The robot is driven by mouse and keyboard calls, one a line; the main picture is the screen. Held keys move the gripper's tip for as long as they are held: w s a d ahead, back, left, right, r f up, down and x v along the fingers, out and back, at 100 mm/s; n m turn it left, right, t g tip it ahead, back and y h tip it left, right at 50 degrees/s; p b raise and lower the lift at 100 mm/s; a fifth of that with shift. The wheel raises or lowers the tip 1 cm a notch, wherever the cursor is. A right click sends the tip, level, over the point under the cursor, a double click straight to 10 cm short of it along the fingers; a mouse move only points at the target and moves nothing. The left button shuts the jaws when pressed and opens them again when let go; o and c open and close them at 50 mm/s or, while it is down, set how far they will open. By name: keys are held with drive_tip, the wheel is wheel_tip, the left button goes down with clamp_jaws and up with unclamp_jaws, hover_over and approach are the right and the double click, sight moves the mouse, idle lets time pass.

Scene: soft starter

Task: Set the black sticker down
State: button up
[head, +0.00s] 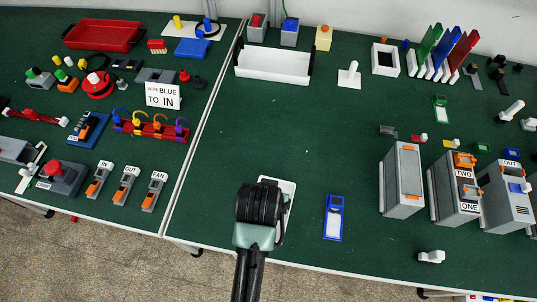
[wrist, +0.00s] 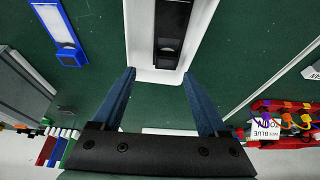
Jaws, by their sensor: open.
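The black sticker (wrist: 173,28) is a dark, narrow, frame-like piece with a grey patch near its end. In the wrist view it lies on a white tray (wrist: 139,40), along the tray's length. My gripper (wrist: 160,73) is open and empty. Its two blue-grey fingers are spread apart, with the near end of the tray just beyond and between their tips, and the sticker is clear of them. In the head view my wrist covers most of the tray (head: 291,187), and the sticker and fingertips are hidden there.
A blue frame piece (head: 334,218) lies to the right of the tray; it also shows in the wrist view (wrist: 60,28). Tall grey boxes (head: 403,180) stand farther right. A white bin (head: 273,66) sits at the back. The green tabletop (head: 320,140) between is clear.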

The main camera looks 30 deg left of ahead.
drive_tip(key=v, duration=0.5)
drive_tip(key=shift+s+r, duration=0.1)
drive_tip(key=shift+r, duration=0.3)
drive_tip(key=w+d+r+m+t, duration=0.1)
drive_tip(key=w+r+t, duration=0.35)
drive_tip(key=r, duration=0.55)
drive_tip(key=w+d+r+t+y, duration=0.1)
drive_tip(key=w+d+r+t, duration=0.15)
drive_tip(key=w+r, duration=0.55)
drive_tip(key=w+d+r+m+t, duration=0.1)
drive_tip(key=w+r+t, duration=0.25)
drive_tip(key=r, duration=0.85)
drive_tip(key=s+d+r+t, duration=0.2)
drive_tip(key=s+r+t, duration=0.1)
drive_tip(key=r, duration=0.7)
drive_tip(key=s+d+r+t+h, duration=0.1)
drive_tip(key=s+r+t, duration=0.3)
drive_tip(key=r, duration=0.6)
drive_tip(key=s+d+r+m+t+h, duration=0.1)
drive_tip(key=s+d+r+t, duration=0.3)
drive_tip(key=r, duration=0.7)
drive_tip(key=shift+s+t, duration=0.25)
drive_tip(key=shift+t, duration=0.5)
